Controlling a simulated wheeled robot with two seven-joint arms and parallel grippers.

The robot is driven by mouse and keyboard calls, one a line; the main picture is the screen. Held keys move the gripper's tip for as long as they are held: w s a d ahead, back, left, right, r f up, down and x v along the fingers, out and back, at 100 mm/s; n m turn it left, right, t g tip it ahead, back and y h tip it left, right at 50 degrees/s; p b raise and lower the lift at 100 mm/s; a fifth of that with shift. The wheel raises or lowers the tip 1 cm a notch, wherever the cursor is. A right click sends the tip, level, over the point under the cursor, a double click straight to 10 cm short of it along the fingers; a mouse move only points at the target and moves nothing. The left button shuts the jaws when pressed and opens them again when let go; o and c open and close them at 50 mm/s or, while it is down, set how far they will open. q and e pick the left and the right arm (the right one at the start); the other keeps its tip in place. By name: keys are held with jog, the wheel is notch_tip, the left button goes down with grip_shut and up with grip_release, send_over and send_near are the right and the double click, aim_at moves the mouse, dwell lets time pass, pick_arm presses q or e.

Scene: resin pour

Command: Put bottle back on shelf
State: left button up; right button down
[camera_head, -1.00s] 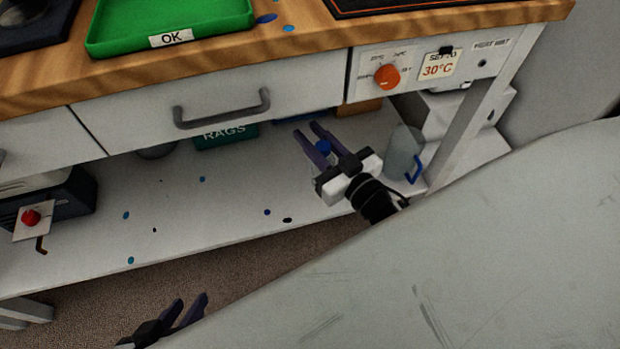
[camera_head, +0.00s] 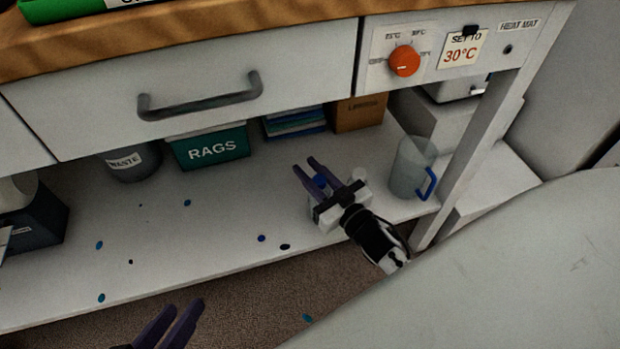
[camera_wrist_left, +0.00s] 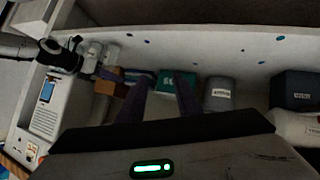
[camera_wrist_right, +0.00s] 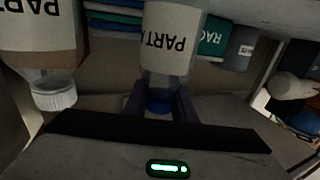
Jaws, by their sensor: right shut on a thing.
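My right gripper (camera_head: 316,170) is over the lower shelf (camera_head: 215,215), shut on the blue cap of a bottle. In the right wrist view, which shows labels upside down, this bottle (camera_wrist_right: 172,45) has a white PART label and its blue cap (camera_wrist_right: 160,101) sits between the fingers. The bottle is cap up; its body is mostly hidden in the head view, and I cannot tell whether its base touches the shelf. A second PART bottle (camera_wrist_right: 40,35) with a white cap stands beside it. My left gripper (camera_head: 172,322) is open and empty in front of the shelf.
A clear jug (camera_head: 408,165) with a blue handle stands right of my right gripper. A RAGS box (camera_head: 210,147), a WASTE bin (camera_head: 133,162), folded cloths (camera_head: 295,123) and a brown box (camera_head: 358,113) line the back. The drawer (camera_head: 190,75) overhangs. The shelf's middle is mostly clear.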

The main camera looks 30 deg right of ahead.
jog(key=shift+f, duration=0.7)
jog(key=c, duration=1.5)
grip_release()
pick_arm(q)
jog(key=shift+d+r, duration=0.2)
jog(key=shift+r, duration=0.1)
pick_arm(e)
jog(key=shift+o, duration=0.2)
pick_arm(q)
jog(key=shift+r, duration=0.1)
pick_arm(e)
jog(key=shift+s+r, duration=0.1)
jog(key=shift+r, duration=0.05)
